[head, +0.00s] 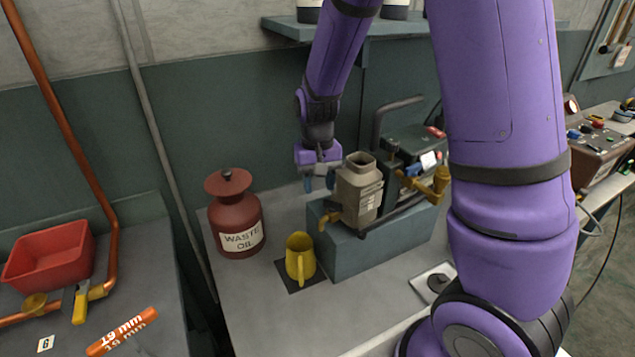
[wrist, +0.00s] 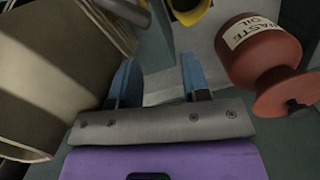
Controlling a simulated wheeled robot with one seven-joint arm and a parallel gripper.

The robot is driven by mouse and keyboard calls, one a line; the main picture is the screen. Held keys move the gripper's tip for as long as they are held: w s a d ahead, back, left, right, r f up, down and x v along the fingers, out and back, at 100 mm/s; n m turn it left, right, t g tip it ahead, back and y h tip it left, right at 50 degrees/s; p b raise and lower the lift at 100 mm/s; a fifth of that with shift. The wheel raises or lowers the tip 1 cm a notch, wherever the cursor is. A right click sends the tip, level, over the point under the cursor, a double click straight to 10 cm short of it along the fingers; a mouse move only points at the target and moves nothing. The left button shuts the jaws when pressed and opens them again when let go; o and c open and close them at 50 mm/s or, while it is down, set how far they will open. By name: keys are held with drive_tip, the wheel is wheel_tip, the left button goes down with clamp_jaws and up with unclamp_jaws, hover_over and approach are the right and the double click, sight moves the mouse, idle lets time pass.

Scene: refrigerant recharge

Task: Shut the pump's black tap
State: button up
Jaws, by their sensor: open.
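The pump (head: 359,190) has a beige-grey body with an open square neck and sits on a teal block (head: 380,248). A brass outlet (head: 330,219) sticks out from its lower left side, above the yellow jug (head: 300,258). I cannot clearly make out a black tap on the pump. My gripper (head: 319,183) is open and empty, its blue fingers pointing down just left of the pump's neck. In the wrist view the pump body (wrist: 45,60) fills the left side, next to the fingers of my gripper (wrist: 160,78). The yellow jug (wrist: 188,8) shows at the top.
A dark red waste oil can (head: 237,220) stands left of the jug; it is close on the right in the wrist view (wrist: 262,50). A brass fitting (head: 437,182) is on the pump's right. A red bin (head: 48,257) is on the left bench. The bench front is mostly clear.

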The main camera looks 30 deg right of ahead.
drive_tip(key=shift+s+d+f, duration=0.3)
drive_tip(key=shift+d, duration=0.05)
wheel_tip(320, 180, up, 9)
drive_tip(key=shift+w+a+r, duration=0.15)
drive_tip(key=shift+w, duration=0.05)
idle(0.6)
idle(0.4)
